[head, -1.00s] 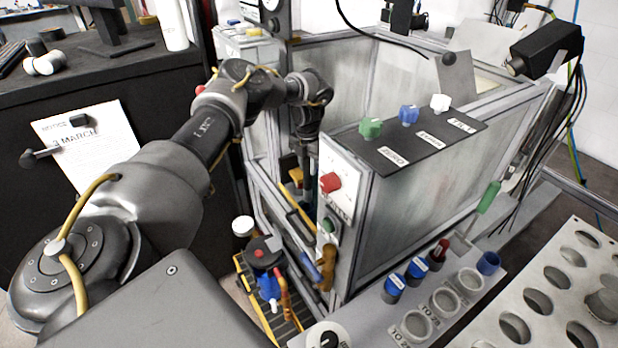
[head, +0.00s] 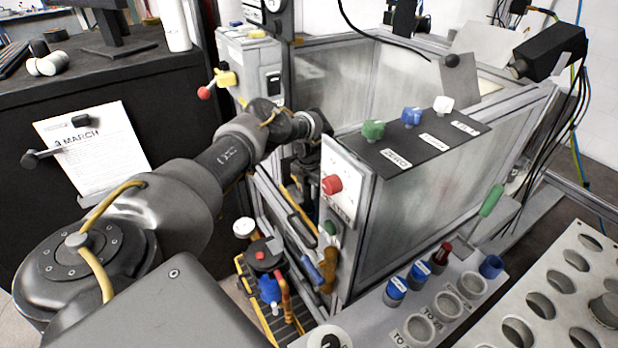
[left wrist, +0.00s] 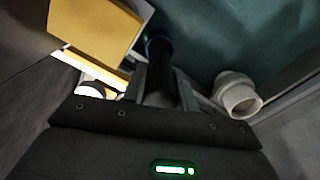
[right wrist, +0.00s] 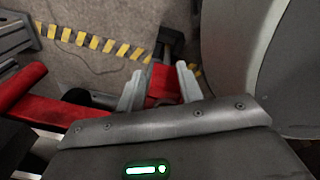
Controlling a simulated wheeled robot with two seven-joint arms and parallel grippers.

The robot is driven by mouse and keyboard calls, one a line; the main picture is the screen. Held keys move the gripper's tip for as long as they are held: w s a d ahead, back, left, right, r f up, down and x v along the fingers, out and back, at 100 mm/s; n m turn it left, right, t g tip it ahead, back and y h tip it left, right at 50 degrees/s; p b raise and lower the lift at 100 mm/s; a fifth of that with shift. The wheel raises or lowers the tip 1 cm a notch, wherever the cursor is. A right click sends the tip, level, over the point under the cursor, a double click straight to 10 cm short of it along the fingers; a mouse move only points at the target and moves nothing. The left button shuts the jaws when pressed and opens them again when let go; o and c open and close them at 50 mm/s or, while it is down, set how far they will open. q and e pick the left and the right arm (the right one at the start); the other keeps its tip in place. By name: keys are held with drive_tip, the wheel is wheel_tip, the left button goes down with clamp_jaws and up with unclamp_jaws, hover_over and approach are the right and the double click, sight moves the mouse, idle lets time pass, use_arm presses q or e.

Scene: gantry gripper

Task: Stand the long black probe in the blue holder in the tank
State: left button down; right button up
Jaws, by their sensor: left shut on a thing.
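My left gripper (left wrist: 157,82) is shut on the long black probe (left wrist: 163,62), which points away from the camera in the left wrist view. A dark blue ring (left wrist: 152,42) shows at the probe's far end; I cannot tell whether the probe is inside it or only in front of it. In the head view my left wrist is low at the tank's left end, behind the control panel (head: 341,183); the fingers, probe and blue holder are hidden there. My right gripper (right wrist: 160,84) shows only in the right wrist view, open, with a red part beyond its fingers.
The tank (head: 425,210) has clear walls and metal frame edges. A yellow block (left wrist: 95,28) and a white pipe fitting (left wrist: 237,95) flank the probe. A tube rack (head: 455,290) and a perforated plate (head: 560,290) stand at the front right.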

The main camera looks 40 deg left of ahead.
use_arm(q)
drive_tip(key=shift+f, duration=0.2)
use_arm(e)
drive_tip(key=shift+w+d+f, duration=0.1)
drive_tip(key=shift+w, duration=0.05)
use_arm(q)
drive_tip(key=shift+f+b, duration=0.2)
drive_tip(key=shift+b, duration=0.15)
drive_tip(key=shift+f, duration=0.25)
use_arm(e)
drive_tip(key=shift+w+a, duration=0.2)
drive_tip(key=shift+w, duration=0.25)
use_arm(q)
drive_tip(key=c, duration=1.2)
unclamp_jaws()
drive_tip(key=shift+o, duration=0.5)
use_arm(e)
drive_tip(key=shift+w, duration=0.25)
